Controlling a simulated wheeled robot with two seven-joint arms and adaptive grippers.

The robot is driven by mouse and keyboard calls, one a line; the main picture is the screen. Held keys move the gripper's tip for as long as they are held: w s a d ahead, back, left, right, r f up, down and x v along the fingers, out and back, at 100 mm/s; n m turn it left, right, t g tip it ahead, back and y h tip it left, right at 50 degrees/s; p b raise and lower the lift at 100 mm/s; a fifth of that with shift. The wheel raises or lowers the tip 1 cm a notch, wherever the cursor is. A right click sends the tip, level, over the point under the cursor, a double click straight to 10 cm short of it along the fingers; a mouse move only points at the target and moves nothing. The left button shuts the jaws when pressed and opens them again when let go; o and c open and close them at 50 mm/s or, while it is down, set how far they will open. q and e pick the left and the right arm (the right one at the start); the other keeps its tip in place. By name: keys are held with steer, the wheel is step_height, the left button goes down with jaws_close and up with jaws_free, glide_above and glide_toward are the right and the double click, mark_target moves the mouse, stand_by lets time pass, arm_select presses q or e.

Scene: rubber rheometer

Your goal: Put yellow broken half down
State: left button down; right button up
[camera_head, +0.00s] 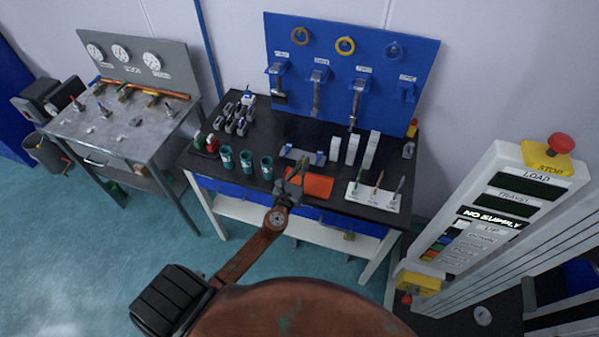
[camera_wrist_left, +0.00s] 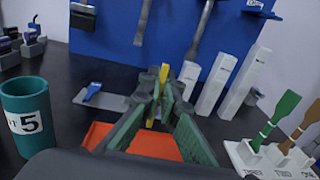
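The yellow broken half (camera_wrist_left: 163,74) is a thin yellow strip held upright between the green fingertips of my left gripper (camera_wrist_left: 160,90), which is shut on it. In the head view my left gripper (camera_head: 295,176) is above the black table, by the left part of an orange-red mat (camera_head: 318,186). The yellow half is too small there to make out clearly. The mat also shows below the fingers in the left wrist view (camera_wrist_left: 155,146); the fingers cover part of it. I cannot tell whether the strip touches anything below. My right gripper is not in view.
Teal cups (camera_head: 246,160) stand left of the gripper. A grey plate with blue parts (camera_head: 303,155) and white blocks (camera_head: 351,149) stand behind. A white holder (camera_head: 371,199) with coloured strips is to the right. A blue tool board (camera_head: 345,65) rises at the back.

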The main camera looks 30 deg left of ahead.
arm_select(q)
steer(key=f, duration=0.1)
steer(key=w+a+f+b, duration=0.1)
steer(key=a+f, duration=0.1)
steer(key=shift+w+a+f+b, duration=0.2)
steer(key=shift+w+f+b, duration=0.05)
steer(key=shift+f+b, duration=0.15)
steer(key=f, duration=0.1)
steer(key=f+b, duration=0.2)
steer(key=shift+w+a+f, duration=0.15)
steer(key=shift+a+f, duration=0.1)
steer(key=shift+a, duration=0.05)
steer(key=shift+r, duration=0.1)
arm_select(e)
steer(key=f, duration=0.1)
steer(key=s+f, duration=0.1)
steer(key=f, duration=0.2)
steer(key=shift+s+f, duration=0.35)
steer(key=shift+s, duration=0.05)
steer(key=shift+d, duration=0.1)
arm_select(q)
steer(key=c, duration=2.6)
jaws_free()
steer(key=shift+f, duration=0.25)
steer(key=o, duration=0.4)
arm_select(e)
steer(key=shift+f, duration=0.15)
arm_select(q)
steer(key=shift+o, duration=0.2)
